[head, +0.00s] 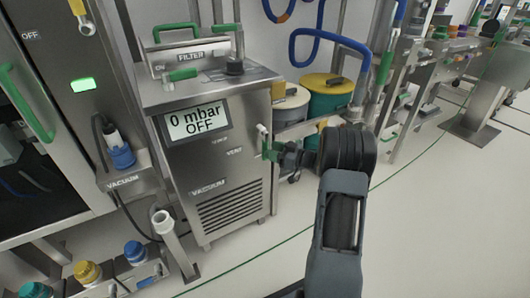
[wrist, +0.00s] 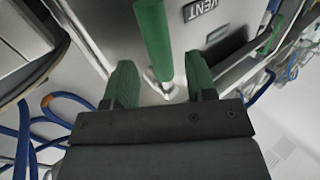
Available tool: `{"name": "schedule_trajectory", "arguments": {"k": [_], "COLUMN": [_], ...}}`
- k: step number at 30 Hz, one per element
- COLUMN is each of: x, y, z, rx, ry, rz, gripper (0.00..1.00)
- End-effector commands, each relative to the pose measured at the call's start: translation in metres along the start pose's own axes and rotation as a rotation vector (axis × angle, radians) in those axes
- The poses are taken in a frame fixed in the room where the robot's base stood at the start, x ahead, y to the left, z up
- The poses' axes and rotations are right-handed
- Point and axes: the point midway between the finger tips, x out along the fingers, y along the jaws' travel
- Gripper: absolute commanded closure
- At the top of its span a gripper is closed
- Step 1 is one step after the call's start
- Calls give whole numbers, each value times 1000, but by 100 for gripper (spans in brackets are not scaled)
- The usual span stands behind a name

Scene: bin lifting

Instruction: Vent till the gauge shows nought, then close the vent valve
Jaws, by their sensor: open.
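The steel vacuum unit (head: 165,95) stands left of centre in the head view. Its display (head: 197,119) reads "0 mbar" and "OFF". The VENT label (head: 234,151) is on its front near the right edge, and it also shows in the wrist view (wrist: 204,9). The vent valve's green handle (wrist: 154,38) points down between the two fingers in the wrist view, with a gap visible on each side. My gripper (wrist: 160,80) is open around the handle's lower end. In the head view my gripper (head: 271,150) is at the unit's right front edge, where handle and fingers are hard to separate.
A yellow-lidded green drum (head: 328,98) and a second drum (head: 290,105) stand behind the unit. A blue hose (head: 330,37) hangs above them. A cabinet with a VACUUM port (head: 122,155) is at left. The floor (head: 430,230) is clear at right.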

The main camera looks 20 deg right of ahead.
Motion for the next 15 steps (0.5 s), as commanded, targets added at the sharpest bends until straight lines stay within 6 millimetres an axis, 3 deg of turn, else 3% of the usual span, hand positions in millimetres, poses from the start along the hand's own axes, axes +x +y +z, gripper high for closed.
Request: {"name": "schedule_trajectory", "arguments": {"k": [6, 15], "x": [26, 36], "y": [-1, -1], "z": [1, 0], "rx": [-2, 0], "ry": [0, 0], "rz": [-2, -2], "gripper": [49, 49]}}
